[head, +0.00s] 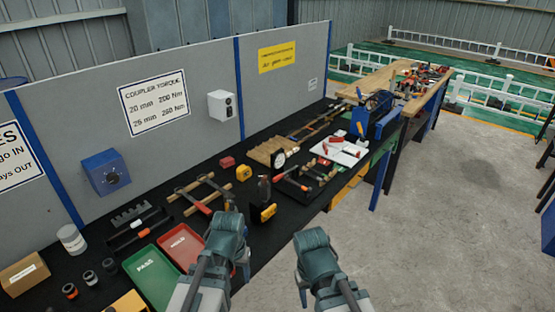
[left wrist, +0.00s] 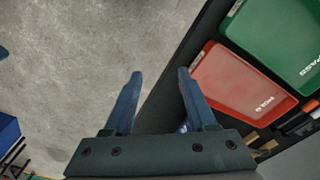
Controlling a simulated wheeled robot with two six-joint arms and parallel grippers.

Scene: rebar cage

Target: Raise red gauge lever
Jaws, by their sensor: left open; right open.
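I cannot make out a red gauge lever with certainty. A round white dial gauge (head: 278,159) stands by a wooden block in the middle of the bench. Red parts lie on a white plate (head: 338,150) further along; their exact shape is too small to tell. My left gripper (head: 240,262) is at the bench's front edge, well short of the gauge. In the left wrist view its two fingers (left wrist: 159,76) are apart and empty, over the floor and bench edge. My right gripper (head: 301,290) is over the floor, right of the left one, open; its fingertips are barely visible.
A green tray (head: 152,278) and a red tray (head: 181,243) lie on the black bench (head: 110,285). Clamps, wooden bars and a yellow-black tool (head: 265,211) lie between my left gripper and the gauge. A grey panel (head: 180,60) backs the bench. The concrete floor (head: 440,220) is clear at right.

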